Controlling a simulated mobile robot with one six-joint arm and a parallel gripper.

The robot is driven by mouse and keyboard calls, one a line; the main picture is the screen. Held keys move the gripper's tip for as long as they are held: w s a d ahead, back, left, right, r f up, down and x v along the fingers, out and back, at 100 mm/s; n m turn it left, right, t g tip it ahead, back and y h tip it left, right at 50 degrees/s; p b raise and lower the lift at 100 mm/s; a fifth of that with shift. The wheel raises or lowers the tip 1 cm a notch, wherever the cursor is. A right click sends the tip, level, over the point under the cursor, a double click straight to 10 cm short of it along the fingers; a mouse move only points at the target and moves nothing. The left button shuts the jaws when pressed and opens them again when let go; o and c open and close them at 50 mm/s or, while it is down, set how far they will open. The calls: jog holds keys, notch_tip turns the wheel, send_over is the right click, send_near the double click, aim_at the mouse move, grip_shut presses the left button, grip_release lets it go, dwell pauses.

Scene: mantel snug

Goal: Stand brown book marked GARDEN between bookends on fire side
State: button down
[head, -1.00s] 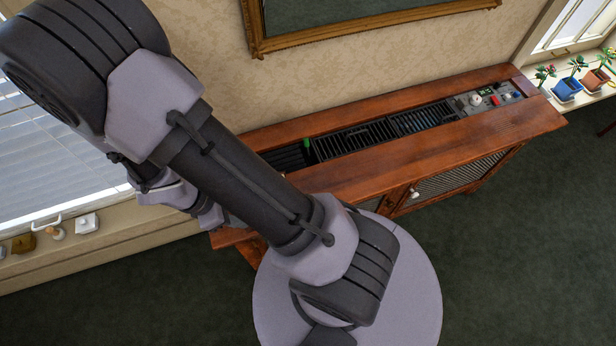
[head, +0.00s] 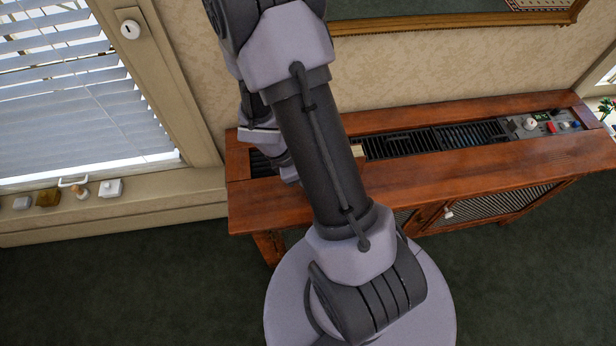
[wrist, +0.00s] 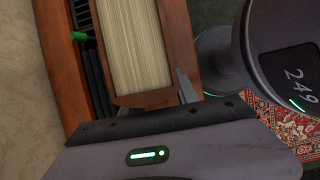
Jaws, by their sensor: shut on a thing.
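A thick book (wrist: 132,45) with cream page edges and a brown cover fills the upper middle of the wrist view. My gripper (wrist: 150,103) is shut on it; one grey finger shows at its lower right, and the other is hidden. The book is above or at the wooden cabinet top. No title is readable, so I cannot confirm GARDEN. In the head view my arm hides the gripper; a small tan patch beside the arm may be part of the book. I cannot make out bookends in either view.
A long wooden cabinet (head: 420,178) with a black grille (head: 440,138) stands against the wall. A small green thing (wrist: 80,37) is by the grille, left of the book. Knobs and small items sit at the cabinet's right end. A windowsill (head: 150,203) is at left.

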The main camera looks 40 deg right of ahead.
jog(key=shift+f, duration=0.15)
jog(key=c, duration=0.9)
grip_release()
